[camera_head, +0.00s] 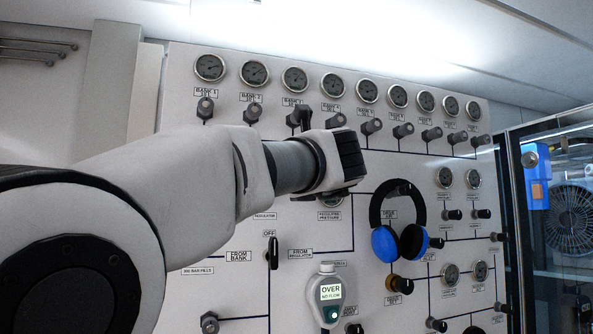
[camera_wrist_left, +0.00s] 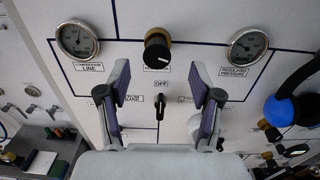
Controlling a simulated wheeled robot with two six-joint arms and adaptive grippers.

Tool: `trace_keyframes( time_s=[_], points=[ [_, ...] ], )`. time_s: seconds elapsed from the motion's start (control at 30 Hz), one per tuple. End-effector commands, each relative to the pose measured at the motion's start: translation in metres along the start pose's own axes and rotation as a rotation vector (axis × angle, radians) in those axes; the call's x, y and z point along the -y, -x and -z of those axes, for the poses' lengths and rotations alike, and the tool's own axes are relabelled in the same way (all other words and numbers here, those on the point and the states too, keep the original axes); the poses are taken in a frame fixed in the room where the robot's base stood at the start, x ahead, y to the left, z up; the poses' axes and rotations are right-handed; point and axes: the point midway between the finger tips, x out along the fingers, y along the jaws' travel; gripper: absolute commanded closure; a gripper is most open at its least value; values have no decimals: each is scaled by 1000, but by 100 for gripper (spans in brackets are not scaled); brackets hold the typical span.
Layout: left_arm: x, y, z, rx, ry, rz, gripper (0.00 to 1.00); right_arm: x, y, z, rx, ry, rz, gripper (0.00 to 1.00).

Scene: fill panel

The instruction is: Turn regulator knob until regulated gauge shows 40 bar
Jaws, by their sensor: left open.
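The regulator knob (camera_wrist_left: 157,50), black with a brass collar, sits on the white panel at the upper middle of the left wrist view. My left gripper (camera_wrist_left: 160,80) is open, its purple-padded fingers apart to either side and below the knob, with nothing between the pads. The regulated pressure gauge (camera_wrist_left: 247,46) is to the knob's right; its reading is too small to tell. In the head view my left gripper (camera_head: 340,162) is in front of the panel. My arm and gripper hide the knob there, and only the lower part of the regulated gauge (camera_head: 332,202) shows.
A compressor line gauge (camera_wrist_left: 77,40) is left of the knob. A black OFF handle (camera_wrist_left: 160,105) is below it. Blue headphones (camera_head: 398,222) hang right of my gripper. A green-lit meter (camera_head: 328,295) is lower down. Bank gauges and valves line the top.

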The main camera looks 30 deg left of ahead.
Motion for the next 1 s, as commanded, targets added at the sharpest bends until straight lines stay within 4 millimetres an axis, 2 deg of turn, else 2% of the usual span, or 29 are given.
trace_keyframes(
  time_s=[0.03,0.13,0.2,0.37,0.67,0.7,0.77,0.8,0.87,1.0],
  points=[
    [-1,-6,-12,-7,-6,-1,35,0,26,0,-1,1,0,60],
    [-1,-15,-8,-10,-6,6,35,0,46,1,-1,1,0,60],
    [0,-34,-2,-11,-2,6,35,1,45,1,-2,2,0,60],
    [0,-58,1,-8,-3,7,35,1,52,0,-1,2,0,60],
    [0,-64,3,-6,-2,6,35,1,52,0,-1,1,0,60],
    [0,-64,3,-6,-2,6,42,1,52,0,-1,1,0,60],
    [0,-64,3,-6,-3,6,64,1,52,0,-1,1,0,60],
    [0,-64,3,-6,-3,6,78,1,52,0,-1,2,0,60],
    [0,-64,3,-6,-3,6,96,1,52,0,-1,2,0,60],
    [0,-64,3,-7,-3,6,96,1,52,0,-1,2,0,60]
  ],
)
